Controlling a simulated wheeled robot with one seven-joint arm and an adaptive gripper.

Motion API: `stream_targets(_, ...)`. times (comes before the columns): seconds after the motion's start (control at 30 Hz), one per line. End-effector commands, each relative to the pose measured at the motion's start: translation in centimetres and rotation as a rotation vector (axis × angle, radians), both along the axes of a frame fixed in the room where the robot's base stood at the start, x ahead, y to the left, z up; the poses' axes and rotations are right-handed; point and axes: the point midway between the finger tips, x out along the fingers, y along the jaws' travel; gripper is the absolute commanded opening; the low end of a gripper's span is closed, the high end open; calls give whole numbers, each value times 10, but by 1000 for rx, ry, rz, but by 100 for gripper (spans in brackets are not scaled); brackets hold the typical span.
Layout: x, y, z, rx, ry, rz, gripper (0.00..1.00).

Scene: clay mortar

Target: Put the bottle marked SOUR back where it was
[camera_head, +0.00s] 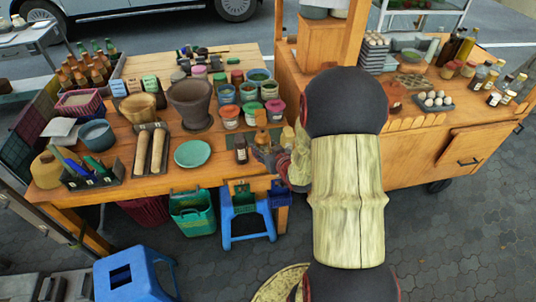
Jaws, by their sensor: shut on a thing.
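My gripper (265,150) is at the front edge of the wooden table, right of the middle. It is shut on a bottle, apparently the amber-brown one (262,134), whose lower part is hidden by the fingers. A dark bottle with a pale label (241,150) stands upright just left of the gripper. A yellowish bottle (287,134) is just right of it, partly hidden by my arm. The labels are too small to read, so I cannot tell which bottle is marked SOUR. A dark mat (229,141) lies under this group.
Several lidded tubs (251,112) stand close behind the bottles. A clay mortar (191,103), a teal plate (193,154) and a tray with two wooden pestles (150,150) are to the left. A blue stool (247,218) is below the edge. My arm hides the table's right end.

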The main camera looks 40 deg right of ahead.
Motion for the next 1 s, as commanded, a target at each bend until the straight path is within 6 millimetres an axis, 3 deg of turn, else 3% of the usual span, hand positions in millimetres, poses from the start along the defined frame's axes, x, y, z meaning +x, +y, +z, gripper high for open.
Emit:
stream_targets(0.3, 48, -48, -32, -1, -2, -1, 14)
stream_targets(0.5, 67, -65, -66, -1, -2, -1, 14)
stream_targets(0.87, 80, -78, -85, -1, -2, -1, 14)
stream_targets(1.0, 81, -79, -104, 0, -1, -1, 14)
